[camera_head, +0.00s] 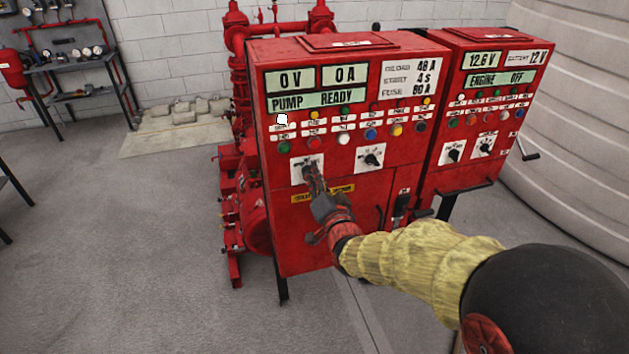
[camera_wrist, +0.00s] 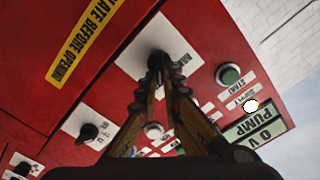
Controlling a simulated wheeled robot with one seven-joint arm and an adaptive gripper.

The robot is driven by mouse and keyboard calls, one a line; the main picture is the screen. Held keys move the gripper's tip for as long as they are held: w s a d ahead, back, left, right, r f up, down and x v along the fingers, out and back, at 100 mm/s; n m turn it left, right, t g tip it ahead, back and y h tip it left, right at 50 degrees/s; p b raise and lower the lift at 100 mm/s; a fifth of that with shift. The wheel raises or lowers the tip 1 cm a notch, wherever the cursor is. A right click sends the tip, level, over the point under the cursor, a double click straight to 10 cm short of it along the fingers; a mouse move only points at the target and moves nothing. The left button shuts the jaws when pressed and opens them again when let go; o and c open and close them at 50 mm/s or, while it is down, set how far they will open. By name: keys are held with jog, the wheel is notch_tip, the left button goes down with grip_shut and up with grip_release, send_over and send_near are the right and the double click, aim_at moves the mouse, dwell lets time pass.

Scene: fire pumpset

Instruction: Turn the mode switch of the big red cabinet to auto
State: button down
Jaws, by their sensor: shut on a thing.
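The big red cabinet (camera_head: 340,235) stands in the middle of the head view, its display reading PUMP READY. The mode switch (camera_wrist: 157,62) is a black knob on a white plate (camera_head: 299,175) at the left of the cabinet front. My gripper (camera_head: 312,172) reaches it from the lower right, and its fingers are shut on the knob. In the wrist view my gripper (camera_wrist: 164,75) has its two fingertips at either side of the knob, which they partly hide. The knob's pointing direction cannot be told.
A second black knob (camera_head: 372,160) sits to the right on the same cabinet. Rows of coloured buttons and lamps lie above, with a green START button (camera_wrist: 229,75) close to the fingers. A smaller red cabinet (camera_head: 476,140) stands at the right. Red pump piping (camera_head: 238,60) is behind.

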jog(key=shift+m, duration=0.4)
jog(key=c, duration=2.1)
grip_release()
jog(key=shift+o, duration=0.7)
jog(key=shift+s+d, duration=0.1)
jog(key=shift+s, duration=0.05)
jog(key=v, duration=1.1)
jog(key=shift+s, duration=0.35)
jog(key=shift+d, duration=0.1)
